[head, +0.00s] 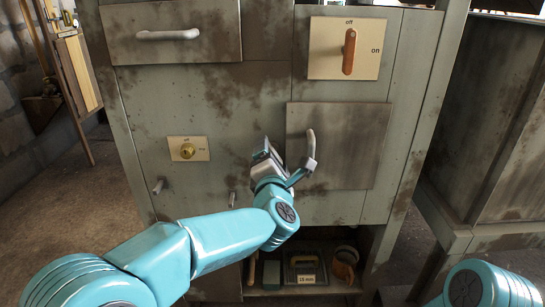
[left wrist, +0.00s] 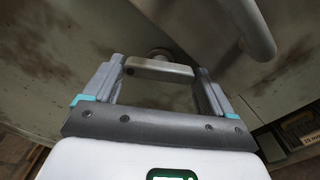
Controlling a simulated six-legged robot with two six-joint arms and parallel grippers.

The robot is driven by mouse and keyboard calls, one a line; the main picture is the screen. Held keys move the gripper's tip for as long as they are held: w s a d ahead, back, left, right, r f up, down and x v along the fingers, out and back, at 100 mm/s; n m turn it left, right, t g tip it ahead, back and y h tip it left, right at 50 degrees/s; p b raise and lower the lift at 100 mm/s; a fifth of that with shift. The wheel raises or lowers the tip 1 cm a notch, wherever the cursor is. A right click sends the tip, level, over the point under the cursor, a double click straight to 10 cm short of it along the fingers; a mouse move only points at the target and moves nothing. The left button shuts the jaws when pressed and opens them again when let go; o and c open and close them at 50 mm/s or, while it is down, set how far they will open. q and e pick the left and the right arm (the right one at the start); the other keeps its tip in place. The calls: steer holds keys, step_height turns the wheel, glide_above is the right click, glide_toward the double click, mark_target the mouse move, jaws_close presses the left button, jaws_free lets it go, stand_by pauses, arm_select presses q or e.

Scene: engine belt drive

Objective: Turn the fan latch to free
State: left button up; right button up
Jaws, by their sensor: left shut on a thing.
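My left gripper (head: 270,152) is at the cabinet front, just left of the grey door's curved handle. In the left wrist view, its two fingers are at the ends of a short pale bar on a round stem, which looks like the fan latch (left wrist: 158,68). The gripper is shut on this bar, which lies nearly level between the fingers. In the head view the gripper hides the latch, and no label for it can be read. My right gripper is out of view; only part of my right arm shows at the bottom right.
The grey door (head: 350,165) has a curved handle (head: 310,150) close to my left gripper. An orange switch (head: 349,52), a brass knob (head: 187,150) and a drawer (head: 170,32) are on the cabinet. Below is an open shelf with boxes (head: 304,268).

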arm_select(q)
steer(key=m+p, duration=0.2)
steer(key=m, duration=0.4)
steer(key=shift+f+m, duration=0.1)
steer(key=shift+m, duration=0.2)
stand_by(0.4)
steer(key=o, duration=0.8)
steer(key=shift+o, duration=0.2)
steer(key=s+p, duration=0.1)
steer(key=s, duration=1.5)
steer(key=shift+s, duration=0.2)
